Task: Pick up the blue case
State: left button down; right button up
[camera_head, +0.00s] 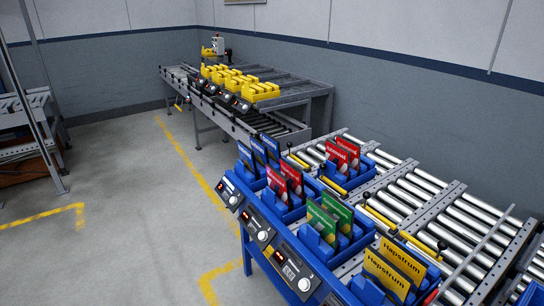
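Several thin blue cases (246,158) stand upright, one behind another, in a blue holder at the far left end of the near conveyor table. Their faces carry small light print, too small to read. The blue holder (246,176) hides their lower parts. Neither of my grippers is in view.
Red cases (277,184), green cases (321,223) and yellow cases (386,275) stand in similar holders along the roller conveyor (430,200). Control boxes with knobs (260,233) line its front edge. A farther table holds yellow bins (235,85). Floor at left is clear.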

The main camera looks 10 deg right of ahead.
aim_at(246, 155)
jog(key=z, duration=2.55)
jog(key=j+u, duration=0.3)
jog(key=u, duration=0.15)
jog(key=i+j+u, duration=0.1)
jog(key=j+u, duration=0.15)
jog(key=u, duration=0.25)
